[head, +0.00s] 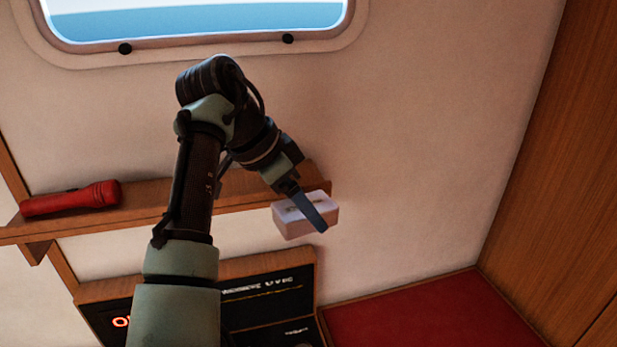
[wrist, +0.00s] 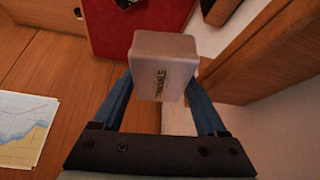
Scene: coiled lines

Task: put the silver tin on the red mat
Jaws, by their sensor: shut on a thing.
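The silver tin (head: 291,227) is a small pale box with rounded edges, held up in the air at the right end of the wooden shelf. In the wrist view the silver tin (wrist: 165,65) shows a dark label. My gripper (head: 308,212) is shut on it, with a blue finger on each side in the wrist view. The red mat (head: 430,315) lies at the lower right, below and to the right of the tin. In the wrist view the red mat (wrist: 110,38) lies beyond the tin, which hides part of it.
A red torch (head: 72,198) lies on the left of the wooden shelf (head: 245,187). A dark instrument panel (head: 265,305) is below the shelf, left of the mat. A wooden wall (head: 560,180) rises on the right. A chart (wrist: 24,128) lies on wood. The visible mat looks bare in the head view.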

